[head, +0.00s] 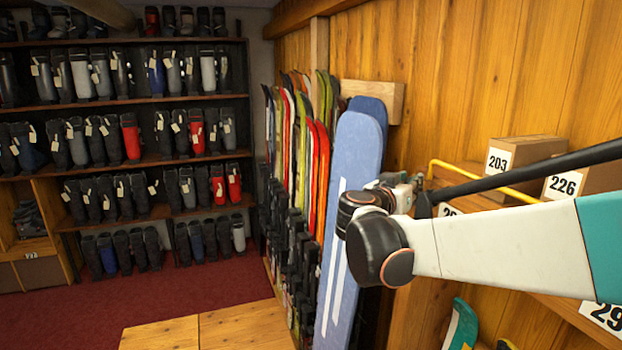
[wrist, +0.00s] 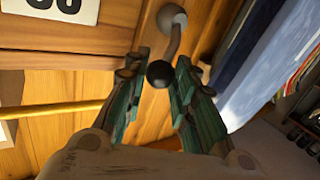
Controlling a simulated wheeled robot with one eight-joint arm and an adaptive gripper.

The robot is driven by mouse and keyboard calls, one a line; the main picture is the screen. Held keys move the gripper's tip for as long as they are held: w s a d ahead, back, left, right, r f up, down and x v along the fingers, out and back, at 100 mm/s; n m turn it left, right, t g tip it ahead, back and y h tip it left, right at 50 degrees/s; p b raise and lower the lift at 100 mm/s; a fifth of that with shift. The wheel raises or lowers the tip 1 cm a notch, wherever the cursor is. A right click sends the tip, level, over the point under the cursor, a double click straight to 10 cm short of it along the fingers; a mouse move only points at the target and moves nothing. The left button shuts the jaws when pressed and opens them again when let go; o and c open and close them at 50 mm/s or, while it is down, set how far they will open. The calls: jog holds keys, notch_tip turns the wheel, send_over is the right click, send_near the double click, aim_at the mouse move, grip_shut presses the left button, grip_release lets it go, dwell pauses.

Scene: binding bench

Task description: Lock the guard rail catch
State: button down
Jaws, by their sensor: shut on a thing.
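The guard rail is a yellow bar (head: 480,179) along the shelf on the wooden wall; it also shows in the wrist view (wrist: 55,110). The catch has a short bent metal lever (wrist: 174,42) with a round grey base (wrist: 171,18) and a black ball knob (wrist: 159,74). My gripper (wrist: 162,62) has its green-padded fingers on either side of the knob and is shut on it. In the head view my gripper (head: 418,184) is at the left end of the rail, mostly hidden behind my wrist. The catch is not clear there.
Numbered boxes (head: 523,150) stand on the shelf behind the rail. A large blue ski board (head: 352,200) stands upright close to the left of my gripper, beside a row of skis (head: 300,130). Boot shelves (head: 130,98) fill the far wall. Red floor is clear.

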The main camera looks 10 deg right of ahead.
jog(key=shift+w+a+r+n+g+y, duration=0.1)
jog(key=shift+w+r+n+g+y, duration=0.15)
jog(key=shift+w+n+g, duration=0.35)
jog(key=shift+s, duration=0.15)
jog(key=c, duration=1.3)
grip_release()
